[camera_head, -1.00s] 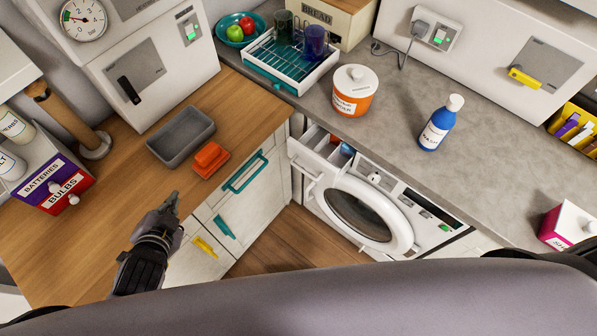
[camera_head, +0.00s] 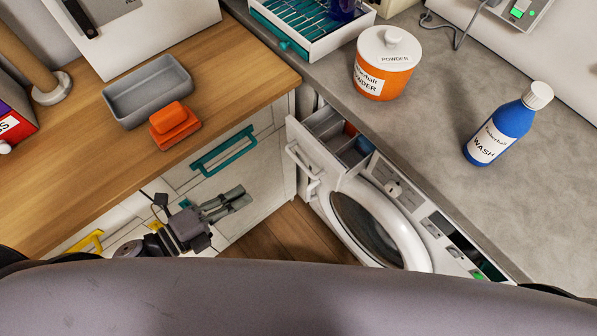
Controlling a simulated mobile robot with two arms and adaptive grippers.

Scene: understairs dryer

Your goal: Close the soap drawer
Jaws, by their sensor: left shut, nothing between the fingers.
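The soap drawer (camera_head: 315,145) of the white washing machine (camera_head: 385,215) stands pulled out at the machine's upper left. Its compartments show from above, with something blue and something orange-red inside. My left gripper (camera_head: 238,198) is shut and empty. It is left of the drawer, in front of the white cabinet fronts, with its fingers pointing right toward the machine. A clear gap lies between the fingertips and the drawer front. My right gripper is not in view.
An orange powder tub (camera_head: 385,75) and a blue wash bottle (camera_head: 505,125) stand on the grey counter (camera_head: 440,140) above the machine. A grey tray (camera_head: 145,92) and an orange soap-like block (camera_head: 174,122) lie on the wooden counter. Teal handles (camera_head: 222,152) stick out from the cabinets.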

